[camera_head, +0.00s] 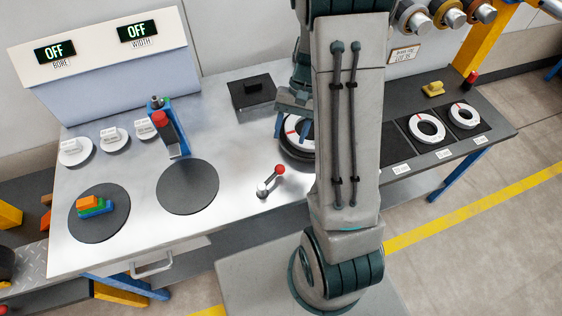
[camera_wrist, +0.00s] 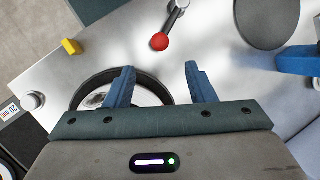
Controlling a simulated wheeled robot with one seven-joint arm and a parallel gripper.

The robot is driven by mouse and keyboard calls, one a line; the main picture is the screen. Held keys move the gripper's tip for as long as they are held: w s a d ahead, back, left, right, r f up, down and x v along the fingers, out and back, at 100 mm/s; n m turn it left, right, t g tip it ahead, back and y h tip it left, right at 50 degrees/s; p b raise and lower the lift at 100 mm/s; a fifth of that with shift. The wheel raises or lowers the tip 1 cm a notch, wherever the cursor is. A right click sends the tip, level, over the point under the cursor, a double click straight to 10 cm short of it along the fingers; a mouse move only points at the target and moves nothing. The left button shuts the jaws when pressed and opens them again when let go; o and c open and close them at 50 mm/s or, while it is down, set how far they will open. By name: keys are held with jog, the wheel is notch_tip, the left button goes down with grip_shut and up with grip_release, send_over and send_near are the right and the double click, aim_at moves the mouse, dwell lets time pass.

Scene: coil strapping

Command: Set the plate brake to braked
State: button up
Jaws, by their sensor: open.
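A short metal lever with a red ball knob (camera_head: 280,169) stands on the steel bench and looks like the plate brake. It leans up and to the right in the head view. No braked or free marking is readable. The red knob also shows in the wrist view (camera_wrist: 159,41), beyond my fingertips and apart from them. A dark round plate (camera_head: 290,150) bearing a white ring with a red mark is partly hidden by my arm. My gripper (camera_wrist: 160,70) is open and empty, its blue fingers over the plate's edge; my arm mostly hides it in the head view.
A bare dark disc (camera_head: 187,187) lies left of the lever. A blue stand with a red top (camera_head: 168,130) rises behind it. Coloured blocks (camera_head: 95,205) sit on another disc. White rings (camera_head: 427,128) lie on the right side table. The bench around the lever is clear.

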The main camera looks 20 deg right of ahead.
aim_at(280, 165)
jog(key=x, duration=1.1)
jog(key=shift+r, duration=0.1)
grip_shut()
jog(key=shift+w+a, duration=0.1)
